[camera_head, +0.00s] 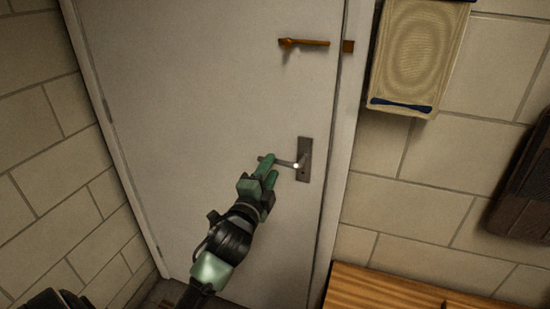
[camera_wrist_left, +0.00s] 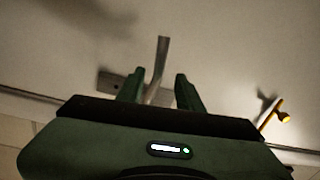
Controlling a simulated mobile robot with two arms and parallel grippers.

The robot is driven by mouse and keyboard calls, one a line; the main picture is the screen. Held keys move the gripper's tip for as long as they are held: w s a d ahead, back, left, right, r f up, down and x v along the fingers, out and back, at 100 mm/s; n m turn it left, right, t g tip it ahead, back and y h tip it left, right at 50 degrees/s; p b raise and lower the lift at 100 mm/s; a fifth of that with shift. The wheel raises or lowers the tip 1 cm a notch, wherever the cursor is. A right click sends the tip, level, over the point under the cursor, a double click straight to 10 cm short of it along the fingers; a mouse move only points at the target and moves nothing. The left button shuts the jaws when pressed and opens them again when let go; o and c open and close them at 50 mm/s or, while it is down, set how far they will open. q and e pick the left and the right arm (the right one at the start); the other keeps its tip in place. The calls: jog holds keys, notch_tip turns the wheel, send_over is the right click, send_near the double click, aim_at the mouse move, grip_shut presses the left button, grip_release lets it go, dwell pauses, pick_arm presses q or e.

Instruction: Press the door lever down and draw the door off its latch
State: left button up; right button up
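The white door (camera_head: 190,90) fills the middle of the head view and looks closed in its frame. Its metal lever (camera_head: 283,163) points left from a dark plate (camera_head: 304,160) near the door's right edge and looks about level. My left gripper (camera_head: 268,166) is at the lever's free end. In the left wrist view the lever (camera_wrist_left: 161,62) runs between the two parted fingers of my gripper (camera_wrist_left: 160,88), with gaps on both sides. Contact cannot be made out. My right gripper is not in view.
A brass-coloured bolt (camera_head: 304,42) sits higher on the door, with a small keeper (camera_head: 348,46) on the frame. A beige cloth-like panel (camera_head: 415,55) hangs right of the frame. A wooden surface (camera_head: 390,290) is at lower right. Block walls flank the door.

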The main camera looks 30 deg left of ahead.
pick_arm(q)
jog(key=x, duration=0.3)
jog(key=shift+w+a+f, duration=0.1)
jog(key=shift+w+a, duration=0.15)
jog(key=shift+w, duration=0.3)
grip_shut()
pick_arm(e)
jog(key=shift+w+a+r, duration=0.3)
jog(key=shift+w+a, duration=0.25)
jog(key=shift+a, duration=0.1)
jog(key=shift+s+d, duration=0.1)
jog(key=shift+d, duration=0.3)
